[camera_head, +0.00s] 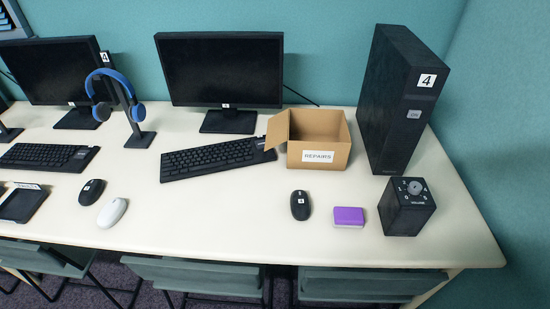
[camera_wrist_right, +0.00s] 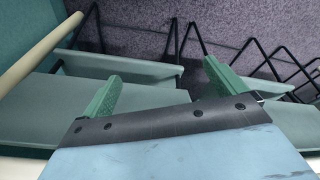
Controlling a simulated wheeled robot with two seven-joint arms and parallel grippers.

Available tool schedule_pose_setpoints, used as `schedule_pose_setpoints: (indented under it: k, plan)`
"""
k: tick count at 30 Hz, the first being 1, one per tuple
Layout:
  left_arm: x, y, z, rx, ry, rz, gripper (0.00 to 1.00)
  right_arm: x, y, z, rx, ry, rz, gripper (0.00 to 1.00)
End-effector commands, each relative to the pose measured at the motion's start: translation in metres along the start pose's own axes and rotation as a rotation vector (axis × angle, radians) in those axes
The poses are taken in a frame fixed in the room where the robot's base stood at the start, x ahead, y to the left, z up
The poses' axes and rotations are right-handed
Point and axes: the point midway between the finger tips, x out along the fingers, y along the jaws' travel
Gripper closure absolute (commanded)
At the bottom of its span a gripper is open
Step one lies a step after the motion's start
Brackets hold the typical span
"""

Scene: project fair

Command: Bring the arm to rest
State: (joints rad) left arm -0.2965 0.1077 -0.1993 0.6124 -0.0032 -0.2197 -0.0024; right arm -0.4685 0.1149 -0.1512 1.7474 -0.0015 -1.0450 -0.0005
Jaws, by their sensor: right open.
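My right gripper (camera_wrist_right: 160,88) shows in the right wrist view with its two green fingers spread wide apart. It is open and nothing is between the fingers. Beyond it are grey-green chair seats and carpet, so it hangs off the tabletop. Neither of my arms shows in the head view, and my left gripper is not seen in either view.
The desk (camera_head: 245,215) carries a REPAIRS box (camera_head: 318,155), a black tower (camera_head: 402,100), a volume box (camera_head: 407,206), a purple block (camera_head: 348,217), mice, keyboards and monitors. Chairs (camera_wrist_right: 110,65) with black legs stand below, close to my right gripper.

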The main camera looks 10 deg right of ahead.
Motion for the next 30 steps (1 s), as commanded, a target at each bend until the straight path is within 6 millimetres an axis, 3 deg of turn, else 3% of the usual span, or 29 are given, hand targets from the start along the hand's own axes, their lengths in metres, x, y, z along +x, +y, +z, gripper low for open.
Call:
schedule_pose_setpoints:
  k: [1,6,12,18,21,30]
  plan:
    - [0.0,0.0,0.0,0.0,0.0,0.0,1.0,0.021,0.0,0.014,-0.003,-0.019,0.0,0.04]
    - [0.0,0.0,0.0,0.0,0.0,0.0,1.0,0.077,-0.001,0.061,-0.013,-0.052,0.0,0.04]
    - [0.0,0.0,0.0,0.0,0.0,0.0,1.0,0.124,0.001,0.129,-0.025,-0.092,0.0,0.04]
    - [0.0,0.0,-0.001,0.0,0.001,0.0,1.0,0.146,0.004,0.192,-0.035,-0.124,0.002,0.04]
    - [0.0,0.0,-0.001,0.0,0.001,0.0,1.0,0.149,0.006,0.211,-0.038,-0.131,0.003,0.04]
    - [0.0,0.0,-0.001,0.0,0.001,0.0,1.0,0.149,0.006,0.218,-0.04,-0.135,0.003,0.04]
